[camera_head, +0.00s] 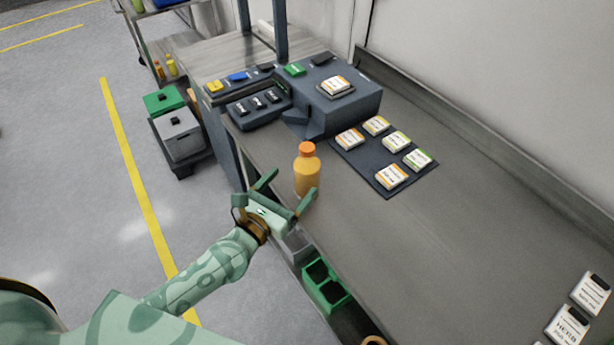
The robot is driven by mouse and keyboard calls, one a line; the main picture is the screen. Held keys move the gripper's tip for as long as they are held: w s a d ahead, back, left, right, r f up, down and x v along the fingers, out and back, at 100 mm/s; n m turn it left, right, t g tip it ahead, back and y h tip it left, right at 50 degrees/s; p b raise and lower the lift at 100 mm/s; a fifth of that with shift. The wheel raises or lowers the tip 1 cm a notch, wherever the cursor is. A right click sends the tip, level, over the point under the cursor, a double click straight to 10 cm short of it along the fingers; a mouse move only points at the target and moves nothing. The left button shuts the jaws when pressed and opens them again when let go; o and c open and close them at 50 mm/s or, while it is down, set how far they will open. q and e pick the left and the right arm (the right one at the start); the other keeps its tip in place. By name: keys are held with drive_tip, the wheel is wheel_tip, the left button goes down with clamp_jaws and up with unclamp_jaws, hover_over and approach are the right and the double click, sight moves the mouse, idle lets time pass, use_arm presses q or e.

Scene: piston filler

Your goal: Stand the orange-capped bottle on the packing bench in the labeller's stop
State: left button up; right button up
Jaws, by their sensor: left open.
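The orange-capped bottle (307,172) stands upright on the packing bench (415,255), near its front edge. Its body is orange-yellow. My left gripper (290,186) is open at the bench's front edge, with its fingers pointing toward the bottle. One finger is in front of the bottle's lower right side; the other is left of the bottle. I cannot tell whether either touches it. The labeller (345,105) is a dark grey block behind the bottle, with a notched part (303,124) on its near side that may be the stop. My right gripper is not in view.
A dark mat (372,172) with several labelled packs lies right of the labeller. A dark button panel (258,109) is to its left. More packs (567,325) lie at the lower right. A green holder (325,287) hangs at the front edge. The bench's middle is clear.

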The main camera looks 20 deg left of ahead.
sight(311, 161)
use_arm(q)
drive_tip(key=x, duration=0.9)
drive_tip(key=shift+w+d+f+b, duration=0.1)
drive_tip(key=shift+w+f+b, duration=0.05)
drive_tip(key=shift+f+b, duration=0.15)
drive_tip(key=shift+r, duration=0.1)
drive_tip(key=shift+c, duration=0.3)
drive_tip(key=c, duration=1.4)
drive_tip(key=shift+r, duration=0.15)
